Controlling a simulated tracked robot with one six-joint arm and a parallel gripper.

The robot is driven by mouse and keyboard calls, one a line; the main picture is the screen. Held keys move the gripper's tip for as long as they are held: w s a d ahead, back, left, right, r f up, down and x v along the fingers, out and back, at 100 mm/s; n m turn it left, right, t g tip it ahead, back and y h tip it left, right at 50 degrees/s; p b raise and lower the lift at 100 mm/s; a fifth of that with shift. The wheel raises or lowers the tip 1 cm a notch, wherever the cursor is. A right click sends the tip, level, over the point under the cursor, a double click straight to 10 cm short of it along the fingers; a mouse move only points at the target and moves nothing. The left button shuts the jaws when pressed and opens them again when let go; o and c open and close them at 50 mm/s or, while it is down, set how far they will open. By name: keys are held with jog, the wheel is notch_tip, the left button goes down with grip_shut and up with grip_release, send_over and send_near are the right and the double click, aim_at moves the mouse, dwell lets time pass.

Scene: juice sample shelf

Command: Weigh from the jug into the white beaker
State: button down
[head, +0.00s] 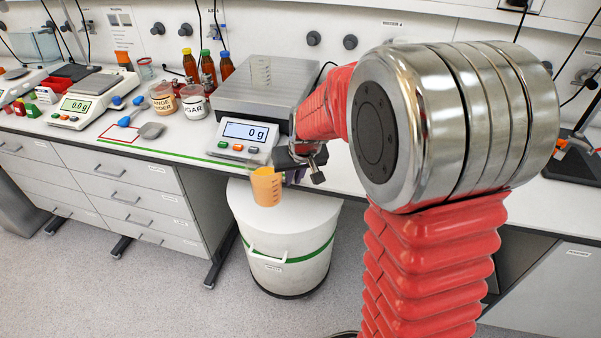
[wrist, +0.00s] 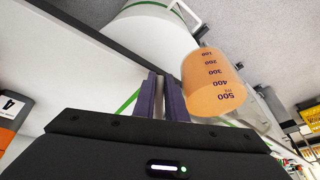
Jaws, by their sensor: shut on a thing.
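The jug (head: 266,186), clear with orange liquid and graduation marks, hangs in the air in front of the bench in the head view, nearly upright. My gripper (head: 292,174) is at its right, shut on it. In the wrist view the jug (wrist: 212,88) appears inverted beside the purple fingers of my gripper (wrist: 164,88); the exact grip contact is unclear. The scale display (head: 245,132) reads 0 g.
A white lidded bin (head: 290,255) stands on the floor below the jug. A smaller scale (head: 75,107) reads 0.0 g. The bench front edge is close behind the jug.

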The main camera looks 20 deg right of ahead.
aim_at(278, 189)
jog(key=shift+n, duration=0.6)
jog(key=shift+s+a+f, duration=0.1)
jog(key=shift+a+f, duration=0.35)
jog(key=shift+a, duration=0.3)
jog(key=shift+a+f, duration=0.45)
jog(key=shift+a, duration=0.3)
jog(key=shift+s+a+f, duration=0.1)
jog(key=shift+a+f, duration=0.35)
jog(key=shift+a, duration=0.3)
